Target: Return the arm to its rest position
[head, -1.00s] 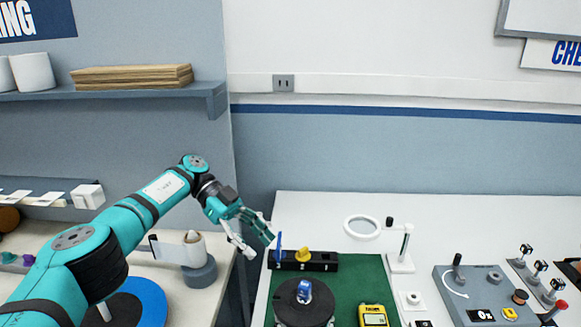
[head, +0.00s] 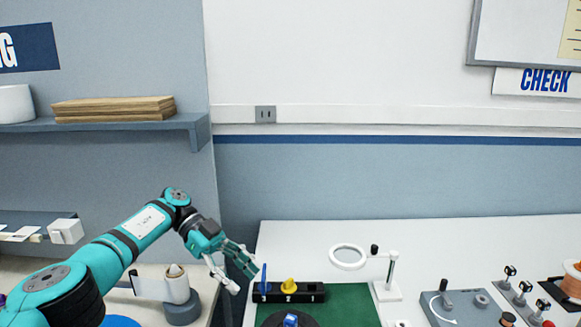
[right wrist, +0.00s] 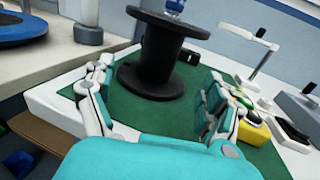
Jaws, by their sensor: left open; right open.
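My left arm reaches in from the left in the head view. Its gripper (head: 244,281) is open and empty, beside the left end of a black block (head: 310,293) with a blue peg and a yellow knob. My right gripper (right wrist: 160,72) shows only in the right wrist view. It is open, with its two fingers wide apart. A black spool (right wrist: 158,62) with a blue piece on top stands beyond and between those fingers on the green mat (right wrist: 135,120). I cannot see contact between the fingers and the spool.
A ring magnifier (head: 347,257) on a stand is behind the mat. A grey control box (head: 465,308) is at the right. A yellow device (right wrist: 253,130) lies near my right gripper's right finger. A shelf (head: 150,124) hangs at upper left.

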